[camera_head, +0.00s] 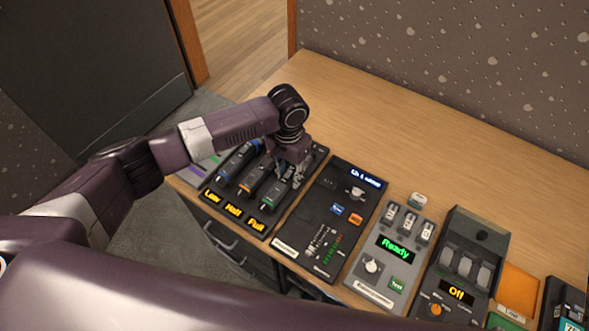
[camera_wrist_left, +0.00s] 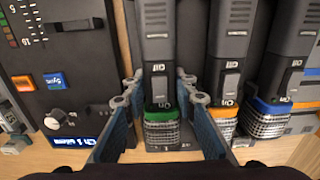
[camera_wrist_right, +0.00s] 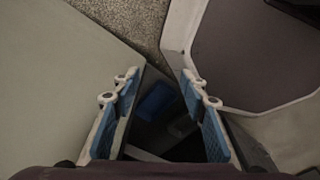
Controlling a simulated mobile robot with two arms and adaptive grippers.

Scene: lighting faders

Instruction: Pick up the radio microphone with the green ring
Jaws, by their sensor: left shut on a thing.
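The radio microphone with the green ring (camera_wrist_left: 162,108) lies in a black charging tray (camera_head: 264,236). It has a black body and a silver mesh head, and it is the rightmost of three microphones in the head view. My left gripper (camera_head: 293,178) is above the tray. In the left wrist view my left gripper (camera_wrist_left: 159,90) has a finger on each side of this microphone near the green ring and is shut on it. The microphones with an orange ring (camera_wrist_left: 222,124) and a blue ring (camera_wrist_left: 270,106) lie beside it. My right gripper (camera_wrist_right: 160,100) is open and empty.
A black receiver unit (camera_head: 327,217) stands right of the tray. Further right are a grey box reading Ready (camera_head: 371,273) and a dark fader box reading Off (camera_head: 446,257). The back of the wooden table (camera_head: 400,130) is clear.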

